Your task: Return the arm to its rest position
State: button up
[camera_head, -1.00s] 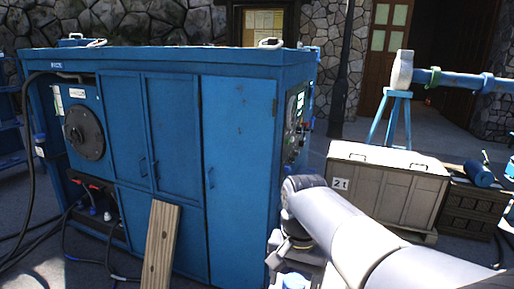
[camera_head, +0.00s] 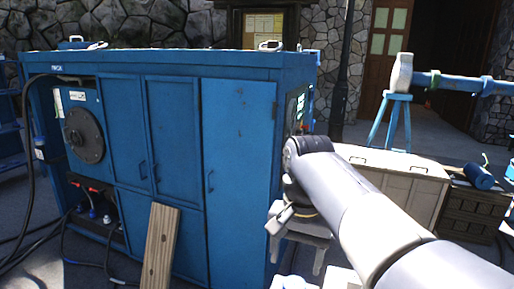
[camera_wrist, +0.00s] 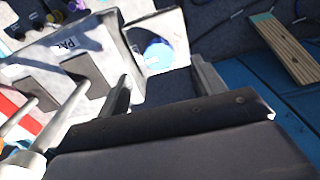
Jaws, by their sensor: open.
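My gripper (camera_head: 296,262) hangs down from my grey and white arm, in front of the right end of the blue cabinet. In the wrist view its two fingers (camera_wrist: 163,88) stand apart with nothing held between them. Below and beyond the fingers are a pale panel (camera_wrist: 95,55) with dark patches and a white box with a round blue part (camera_wrist: 158,52). The gripper's dark body covers the lower part of the wrist view.
The blue cabinet (camera_head: 238,170) carries a round black disc (camera_head: 84,136) and cables at its left. A wooden plank (camera_head: 160,245) leans against its front. A pale crate (camera_head: 410,180) stands partly behind my arm.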

aim_at(293, 285)
jog(key=f, duration=0.7)
jog(key=shift+w+d+p, duration=0.1)
jog(key=shift+d+p, duration=0.1)
jog(key=shift+p, duration=0.1)
jog(key=shift+w+f+n, duration=0.1)
jog(key=shift+f+n, duration=0.2)
jog(key=n+b, duration=0.1)
jog(key=n, duration=0.3)
jog(key=shift+n+b, duration=0.3)
jog(key=shift+b, duration=0.05)
jog(key=n+b, duration=0.1)
jog(key=n, duration=0.3)
jog(key=shift+n+b, duration=0.3)
jog(key=shift+b, duration=0.1)
jog(key=n+b, duration=0.3)
jog(key=n, duration=0.3)
jog(key=shift+n, duration=0.4)
jog(key=shift+r+n+b, duration=0.1)
jog(key=shift+n+b, duration=0.5)
jog(key=shift+n, duration=0.2)
jog(key=shift+a, duration=0.1)
